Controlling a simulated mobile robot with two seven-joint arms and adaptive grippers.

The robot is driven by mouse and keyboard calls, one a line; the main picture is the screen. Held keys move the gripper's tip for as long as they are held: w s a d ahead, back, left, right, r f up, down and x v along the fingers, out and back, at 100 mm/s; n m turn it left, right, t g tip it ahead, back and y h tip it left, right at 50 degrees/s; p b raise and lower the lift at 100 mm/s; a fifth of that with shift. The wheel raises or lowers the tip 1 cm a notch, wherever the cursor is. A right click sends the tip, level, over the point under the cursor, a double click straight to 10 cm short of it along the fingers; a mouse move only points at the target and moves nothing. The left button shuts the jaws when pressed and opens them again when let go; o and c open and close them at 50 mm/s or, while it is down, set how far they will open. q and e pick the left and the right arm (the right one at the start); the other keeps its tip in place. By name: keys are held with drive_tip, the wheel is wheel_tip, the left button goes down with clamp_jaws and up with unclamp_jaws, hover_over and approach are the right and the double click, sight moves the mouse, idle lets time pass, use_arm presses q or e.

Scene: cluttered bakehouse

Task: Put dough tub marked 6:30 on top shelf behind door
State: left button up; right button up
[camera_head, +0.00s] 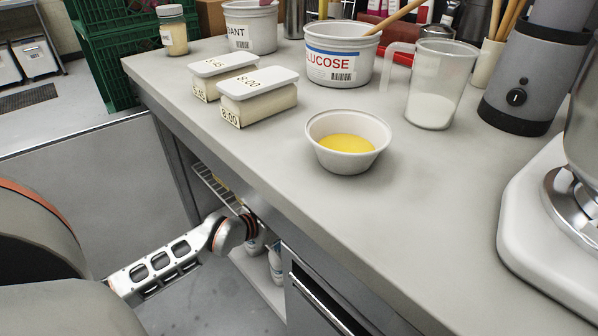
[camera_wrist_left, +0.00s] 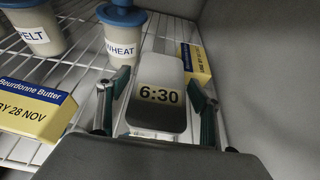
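The dough tub marked 6:30 (camera_wrist_left: 158,72) has a pale lid and lies between the fingers of my left gripper (camera_wrist_left: 160,90) in the left wrist view. The fingers stand close along both its sides; whether they press on it cannot be told. A wire shelf (camera_wrist_left: 75,78) spreads around and under this area. In the head view my left arm reaches under the counter, its gripper hidden there. Two other tubs, one marked 5:45 (camera_head: 221,65) and one marked 8:00 (camera_head: 257,82), stand on the counter. My right gripper is not in view.
On the shelf stand blue-lidded containers, one marked WHEAT (camera_wrist_left: 124,35), one ending in PELT (camera_wrist_left: 35,28). One butter box (camera_wrist_left: 35,108) lies left, another (camera_wrist_left: 196,62) close right by the grey wall (camera_wrist_left: 275,70). The counter (camera_head: 240,150) overhangs my left arm; a bowl (camera_head: 347,160) stands there.

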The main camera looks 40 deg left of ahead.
use_arm(q)
drive_tip(key=shift+s+r, duration=0.4)
drive_tip(key=shift+s, duration=0.05)
drive_tip(key=p+v, duration=0.2)
drive_tip(key=v, duration=0.5)
drive_tip(key=shift+w+r, duration=0.1)
drive_tip(key=p+v, duration=0.1)
drive_tip(key=v, duration=0.2)
drive_tip(key=shift+s+a, duration=0.1)
drive_tip(key=shift+s, duration=0.5)
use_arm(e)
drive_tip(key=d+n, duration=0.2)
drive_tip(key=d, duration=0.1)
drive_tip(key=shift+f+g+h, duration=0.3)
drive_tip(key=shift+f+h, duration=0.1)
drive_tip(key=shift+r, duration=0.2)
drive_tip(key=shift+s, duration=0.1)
